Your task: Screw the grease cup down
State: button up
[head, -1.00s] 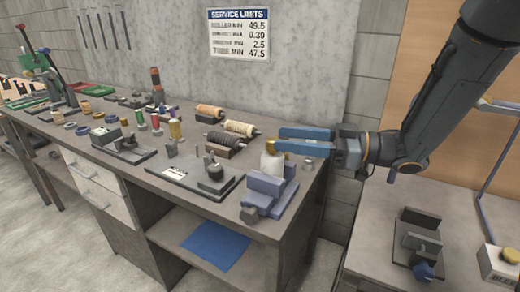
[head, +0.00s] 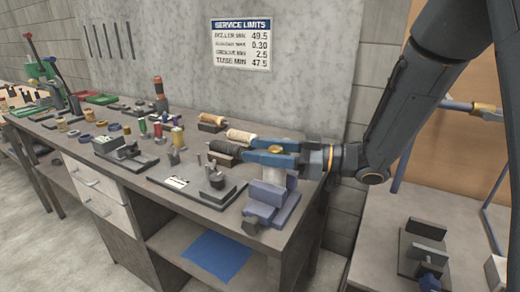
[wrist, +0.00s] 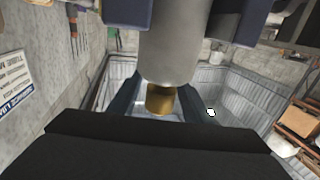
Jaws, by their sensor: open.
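The brass grease cup (head: 275,150) sits on the end of a pale grey cylinder (head: 291,180), clamped upright in a blue vise (head: 268,192) at the bench's right end. My gripper (head: 247,151) reaches in from the right with its blue fingers open, one on the far side and one on the near side of the cup. In the wrist view the brass cup (wrist: 160,98) shows at the end of the grey cylinder (wrist: 175,45), between my dark fingers. Whether either finger touches the cup cannot be told.
A black fixture plate (head: 197,187) with a small post stands left of the vise. Rollers on dark blocks (head: 213,120) lie behind. A lower side table (head: 395,225) is at right. A service-limits sign (head: 241,43) hangs on the wall.

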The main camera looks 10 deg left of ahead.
jog(key=c, duration=1)
jog(key=shift+c, duration=0.2)
jog(key=shift+t, duration=0.3)
